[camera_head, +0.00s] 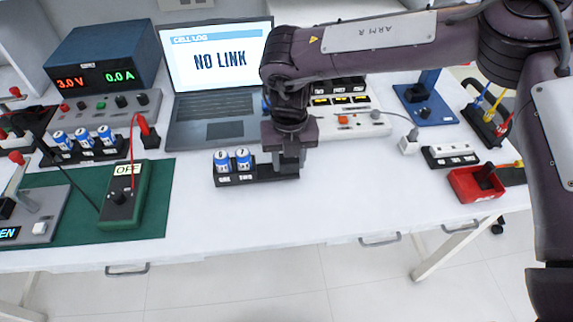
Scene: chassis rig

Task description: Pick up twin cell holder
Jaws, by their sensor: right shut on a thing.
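The twin cell holder (240,178) is a black tray on the white table, left of centre. Two blue-and-white cells (232,160) stand upright side by side in its left part. My right gripper (287,170) points down at the holder's right end and is shut on it. The gripper and wrist hide part of that end. I cannot tell whether the holder is touching the table or slightly raised. My left gripper is not in view.
A laptop (215,105) reading "NO LINK" stands behind the holder. A red tray (472,184) and a black strip (450,156) are to the right. The table front is clear.

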